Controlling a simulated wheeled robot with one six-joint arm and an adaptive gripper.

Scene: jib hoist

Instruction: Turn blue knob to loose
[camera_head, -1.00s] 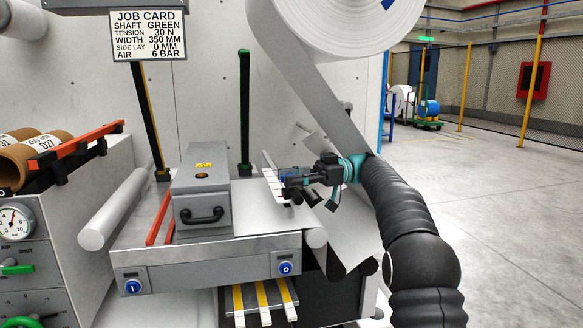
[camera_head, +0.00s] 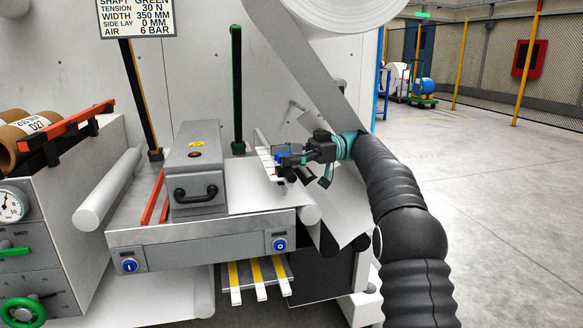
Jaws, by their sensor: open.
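A small blue part (camera_head: 282,158), which may be the blue knob, shows at my gripper's tips by the slanted white scale at the table's right end. My gripper (camera_head: 284,166) is open and points left beside it. The dark fingers partly cover it, and I cannot tell whether they are around it or touch it. Two round blue controls sit on the table's front face: one marked I at the left (camera_head: 129,265) and one marked O at the right (camera_head: 280,245). My gripper is above and apart from both. No loose mark is readable.
A grey box with a black handle (camera_head: 196,195) stands on the metal table (camera_head: 190,231). A white web (camera_head: 315,85) runs down from the large roll (camera_head: 340,12) close behind my arm. A cabinet with a green handwheel (camera_head: 22,311) is at left. Open floor lies at right.

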